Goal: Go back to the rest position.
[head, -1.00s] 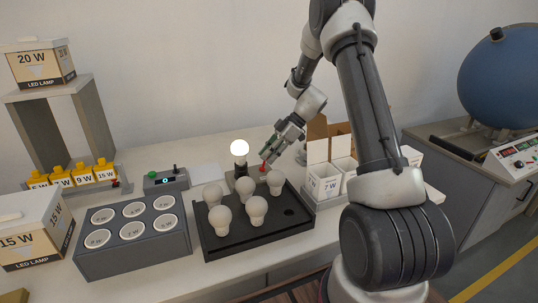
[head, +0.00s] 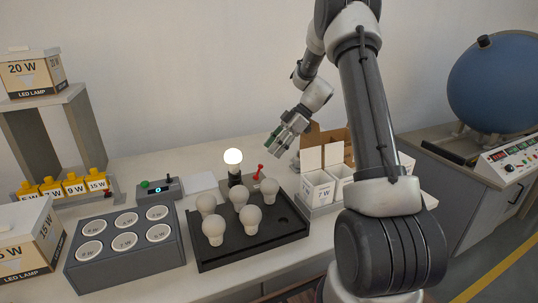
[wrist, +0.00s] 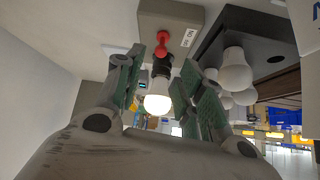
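My gripper (head: 288,143) hangs above the back of the bench, up and right of a red lever (head: 259,171), and apart from it. In the wrist view its two green-padded fingers (wrist: 162,78) are spread with nothing held between them. A lit bulb (head: 233,157) stands upright in a dark socket left of the lever. In the wrist view the lit bulb (wrist: 158,103) and the red lever (wrist: 162,40) show beyond the finger gap.
A black tray (head: 255,246) with several unlit bulbs lies in front of the socket. White-compartment cartons (head: 318,188) stand right of it, below my gripper. A grey holder (head: 135,265) with several round cups is at left. A blue sphere (head: 500,85) is far right.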

